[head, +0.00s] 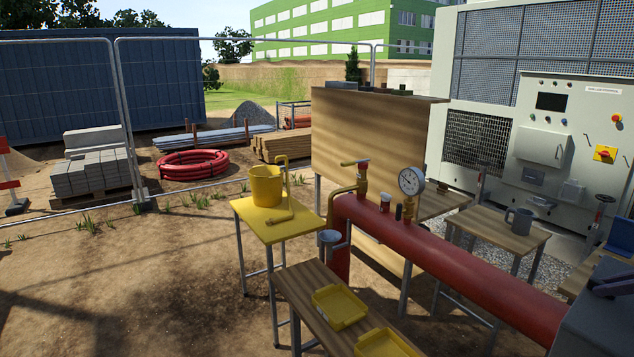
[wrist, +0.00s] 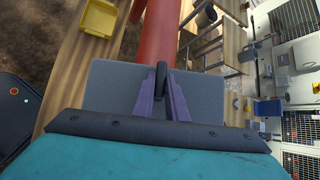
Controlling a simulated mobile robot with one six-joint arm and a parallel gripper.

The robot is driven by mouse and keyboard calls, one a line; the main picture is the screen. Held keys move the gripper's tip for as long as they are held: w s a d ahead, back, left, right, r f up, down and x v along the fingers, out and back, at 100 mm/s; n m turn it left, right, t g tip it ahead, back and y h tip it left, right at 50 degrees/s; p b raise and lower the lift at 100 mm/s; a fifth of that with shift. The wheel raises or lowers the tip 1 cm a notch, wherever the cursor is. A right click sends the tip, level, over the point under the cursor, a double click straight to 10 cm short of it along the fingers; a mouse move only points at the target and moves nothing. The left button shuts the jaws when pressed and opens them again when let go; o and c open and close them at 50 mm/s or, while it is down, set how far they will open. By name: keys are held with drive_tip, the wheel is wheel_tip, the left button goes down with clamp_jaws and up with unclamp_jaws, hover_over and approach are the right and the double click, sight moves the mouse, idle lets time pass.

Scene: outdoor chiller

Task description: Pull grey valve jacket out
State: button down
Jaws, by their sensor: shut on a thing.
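The grey valve jacket (head: 590,308) is a box-like grey cover at the bottom right of the head view, at the near end of the red pipe (head: 450,262). In the wrist view the jacket (wrist: 108,90) shows as a flat grey face with a dark upright handle (wrist: 161,72) in its middle. My gripper (wrist: 163,92) has purple fingers shut on that handle. In the head view my gripper (head: 614,282) shows only in part at the right edge, over the jacket. The jacket's lower part is cut off, and the valve is hidden.
A wooden bench with yellow trays (head: 340,307) stands left of the pipe. A pressure gauge (head: 411,181) rises from the pipe. A small table with a grey mug (head: 519,220) stands behind it, before the chiller cabinet (head: 565,150). Bare ground lies at the left.

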drive_tip(key=shift+s+a+r+p, duration=0.1)
drive_tip(key=shift+a+r+p, duration=0.15)
drive_tip(key=shift+r+p, duration=0.5)
drive_tip(key=shift+s+a+r+p, duration=0.2)
drive_tip(key=shift+r+p, duration=0.35)
drive_tip(key=shift+p, duration=0.35)
drive_tip(key=shift+s+a+r+p, duration=0.1)
drive_tip(key=shift+a+r+p, duration=0.15)
drive_tip(key=shift+r+p, duration=0.5)
idle(1.0)
idle(1.9)
